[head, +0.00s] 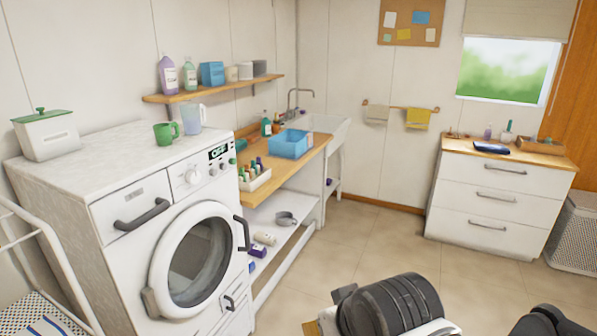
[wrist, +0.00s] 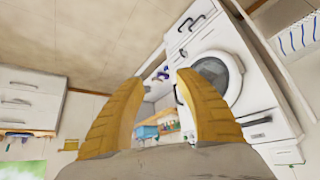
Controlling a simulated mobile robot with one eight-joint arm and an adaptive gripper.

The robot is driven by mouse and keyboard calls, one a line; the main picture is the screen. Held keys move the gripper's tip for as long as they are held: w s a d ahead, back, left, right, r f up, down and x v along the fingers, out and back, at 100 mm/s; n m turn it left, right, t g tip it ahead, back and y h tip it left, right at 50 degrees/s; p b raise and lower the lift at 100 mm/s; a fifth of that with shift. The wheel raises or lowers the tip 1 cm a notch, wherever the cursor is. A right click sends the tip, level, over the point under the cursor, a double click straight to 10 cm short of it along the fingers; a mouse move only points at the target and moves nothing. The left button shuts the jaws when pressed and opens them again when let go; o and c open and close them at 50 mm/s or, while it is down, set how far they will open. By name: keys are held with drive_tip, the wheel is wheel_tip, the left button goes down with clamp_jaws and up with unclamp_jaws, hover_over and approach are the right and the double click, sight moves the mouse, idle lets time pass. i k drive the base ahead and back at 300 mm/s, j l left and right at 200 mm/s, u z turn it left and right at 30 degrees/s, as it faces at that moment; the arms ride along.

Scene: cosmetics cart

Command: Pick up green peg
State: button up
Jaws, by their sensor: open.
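No green peg can be told for certain. In the head view, a small white tray (head: 257,183) at the near end of the wooden counter (head: 293,166) holds several small upright items, some with green on them. They are too small to tell apart. My gripper (wrist: 161,80) shows in the wrist view as two yellow fingers, spread apart with nothing between them. It is well away from the counter, which appears small and distant beyond the fingers.
A blue basin (head: 289,144) and a green bottle (head: 266,124) stand farther along the counter. The washing machine (head: 130,210) stands close on the left, with a green mug (head: 162,134) on top. A white drawer unit (head: 495,205) stands at right. Floor between is clear.

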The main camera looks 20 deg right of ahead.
sight(241, 170)
drive_tip(key=i+l+u, duration=1)
drive_tip(key=l, duration=0.2)
drive_tip(key=i+l+u, duration=0.2)
drive_tip(key=l, duration=0.2)
drive_tip(key=i+l+u, duration=0.1)
drive_tip(key=l+u, duration=0.15)
drive_tip(key=l, duration=0.15)
drive_tip(key=i+l+u, duration=0.1)
drive_tip(key=l+u, duration=0.15)
drive_tip(key=l, duration=0.2)
drive_tip(key=l+u, duration=0.25)
drive_tip(key=l, duration=0.25)
drive_tip(key=i, duration=0.05)
